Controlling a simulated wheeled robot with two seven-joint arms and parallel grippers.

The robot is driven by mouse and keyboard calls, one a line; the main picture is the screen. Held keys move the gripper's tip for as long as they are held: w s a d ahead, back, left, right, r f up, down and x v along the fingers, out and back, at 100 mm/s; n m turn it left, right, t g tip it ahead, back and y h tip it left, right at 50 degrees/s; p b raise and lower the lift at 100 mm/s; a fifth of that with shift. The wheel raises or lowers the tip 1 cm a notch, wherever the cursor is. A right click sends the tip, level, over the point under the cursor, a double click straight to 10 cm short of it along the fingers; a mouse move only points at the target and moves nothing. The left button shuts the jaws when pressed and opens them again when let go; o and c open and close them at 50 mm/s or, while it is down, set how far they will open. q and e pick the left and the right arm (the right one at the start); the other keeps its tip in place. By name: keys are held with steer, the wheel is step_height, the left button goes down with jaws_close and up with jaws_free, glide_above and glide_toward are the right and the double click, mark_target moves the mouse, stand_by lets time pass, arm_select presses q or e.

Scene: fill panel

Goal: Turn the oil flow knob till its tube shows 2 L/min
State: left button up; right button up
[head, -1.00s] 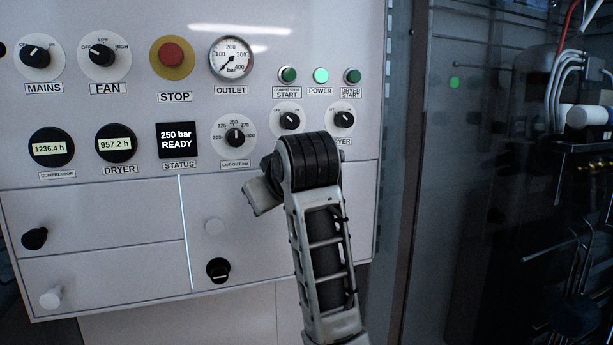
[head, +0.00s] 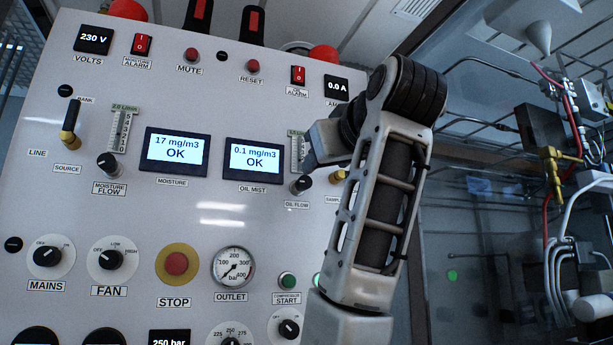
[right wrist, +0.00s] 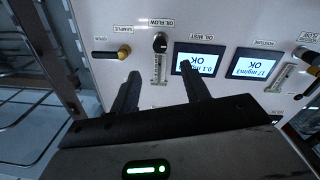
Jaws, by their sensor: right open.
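The oil flow knob (head: 301,185) is a small black knob with a light tip, under its clear scaled tube (head: 296,153) on the panel. The arm partly covers the tube's top label, and I cannot read its level. In the right wrist view, which is upside down, the knob (right wrist: 160,42) and tube (right wrist: 157,69) appear between and beyond the fingertips. My right gripper (right wrist: 160,71) is open and empty, apart from the knob. In the head view my right arm hides its fingers. My left gripper is not in view.
The oil mist display (head: 254,159) reads 0.1 mg/m3 OK beside the tube. The brass sample valve (head: 338,176) sits close to the right of the knob. The moisture flow knob (head: 108,164) and red stop button (head: 177,263) are farther off. Pipes and hoses stand right of the panel.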

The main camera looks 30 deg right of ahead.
mark_target(306, 182)
steer(key=p+x, duration=0.3)
steer(key=x, duration=0.7)
steer(key=shift+w, duration=0.1)
steer(key=shift+w+d+p, duration=0.25)
steer(key=shift+w+p, duration=0.15)
steer(key=shift+w, duration=0.3)
